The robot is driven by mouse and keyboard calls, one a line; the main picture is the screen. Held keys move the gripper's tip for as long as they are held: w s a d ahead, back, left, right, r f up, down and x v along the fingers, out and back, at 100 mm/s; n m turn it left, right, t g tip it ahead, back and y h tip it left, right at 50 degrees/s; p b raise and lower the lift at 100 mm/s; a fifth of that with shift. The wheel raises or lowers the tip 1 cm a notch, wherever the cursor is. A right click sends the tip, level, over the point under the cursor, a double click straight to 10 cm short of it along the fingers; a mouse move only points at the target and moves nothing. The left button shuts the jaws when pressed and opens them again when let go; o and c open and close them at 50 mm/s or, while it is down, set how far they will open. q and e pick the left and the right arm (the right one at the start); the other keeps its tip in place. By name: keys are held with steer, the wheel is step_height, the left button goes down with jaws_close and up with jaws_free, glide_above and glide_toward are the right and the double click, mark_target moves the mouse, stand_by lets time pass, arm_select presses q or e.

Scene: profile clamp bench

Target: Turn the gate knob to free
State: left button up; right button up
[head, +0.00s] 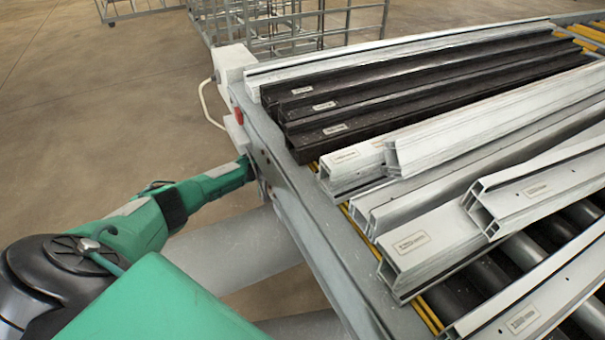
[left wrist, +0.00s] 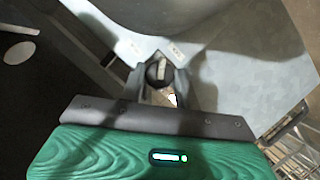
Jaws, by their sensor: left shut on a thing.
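The gate knob (left wrist: 154,73) shows in the left wrist view as a small dark round knob with a pale bar across it. It sits on a grey metal side plate between two small pale labels or marks whose text is too small to read. My left gripper (left wrist: 160,82) has a finger on each side of the knob and is shut on it. In the head view my left gripper (head: 258,178) reaches the bench's side rail, and the knob is hidden there behind the gripper and arm. My right gripper is in neither view.
The bench (head: 318,225) carries white profiles (head: 440,240) and black profiles (head: 400,85) lying on rollers. A red button (head: 239,117) and a pale box (head: 232,62) sit on the rail near the gripper. Wire cages (head: 290,25) stand behind; floor left is clear.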

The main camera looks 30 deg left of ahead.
arm_select(q)
steer(key=o, duration=1)
steer(key=shift+c, duration=0.2)
steer(key=v, duration=0.7)
steer(key=shift+s+a, duration=0.2)
steer(key=shift+r, duration=0.1)
